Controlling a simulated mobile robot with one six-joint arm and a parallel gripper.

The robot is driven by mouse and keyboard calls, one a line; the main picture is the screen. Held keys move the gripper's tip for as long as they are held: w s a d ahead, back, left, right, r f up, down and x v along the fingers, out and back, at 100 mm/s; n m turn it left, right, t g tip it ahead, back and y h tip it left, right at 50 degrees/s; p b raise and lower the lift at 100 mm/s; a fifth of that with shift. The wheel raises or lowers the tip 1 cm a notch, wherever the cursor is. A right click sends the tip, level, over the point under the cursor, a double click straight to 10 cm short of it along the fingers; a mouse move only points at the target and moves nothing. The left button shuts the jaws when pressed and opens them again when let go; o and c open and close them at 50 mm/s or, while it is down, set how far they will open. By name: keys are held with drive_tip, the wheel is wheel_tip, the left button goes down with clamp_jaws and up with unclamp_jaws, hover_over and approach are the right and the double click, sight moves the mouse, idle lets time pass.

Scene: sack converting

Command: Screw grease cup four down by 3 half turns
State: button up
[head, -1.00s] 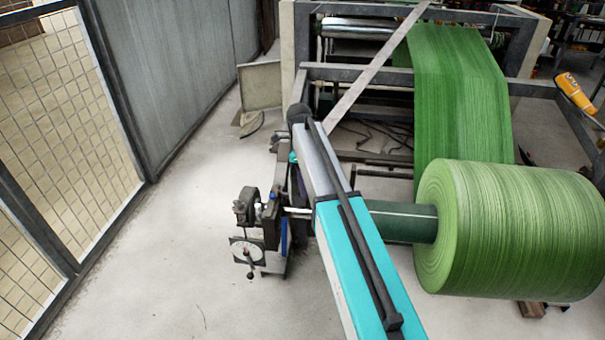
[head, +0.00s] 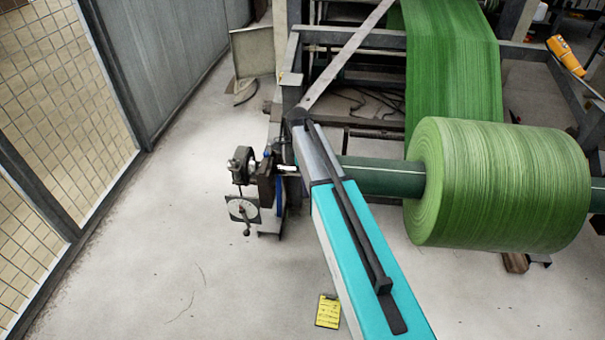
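No grease cup can be made out in the head view. A dark bearing and bracket assembly (head: 265,180) stands at the end of the green roll shaft (head: 385,177), with a small round dial (head: 242,210) on a plate at its lower left. My teal and grey arm reaches up from the bottom and crosses in front of the shaft, just right of the bracket. My gripper cannot be seen; the arm's far end is hidden behind its own upper link.
A large green roll (head: 500,185) sits on the shaft at the right, with green web (head: 452,70) running up into the grey machine frame. A mesh fence (head: 65,100) stands at the left. A yellow tag (head: 328,311) lies low in the middle. Floor between fence and bracket is clear.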

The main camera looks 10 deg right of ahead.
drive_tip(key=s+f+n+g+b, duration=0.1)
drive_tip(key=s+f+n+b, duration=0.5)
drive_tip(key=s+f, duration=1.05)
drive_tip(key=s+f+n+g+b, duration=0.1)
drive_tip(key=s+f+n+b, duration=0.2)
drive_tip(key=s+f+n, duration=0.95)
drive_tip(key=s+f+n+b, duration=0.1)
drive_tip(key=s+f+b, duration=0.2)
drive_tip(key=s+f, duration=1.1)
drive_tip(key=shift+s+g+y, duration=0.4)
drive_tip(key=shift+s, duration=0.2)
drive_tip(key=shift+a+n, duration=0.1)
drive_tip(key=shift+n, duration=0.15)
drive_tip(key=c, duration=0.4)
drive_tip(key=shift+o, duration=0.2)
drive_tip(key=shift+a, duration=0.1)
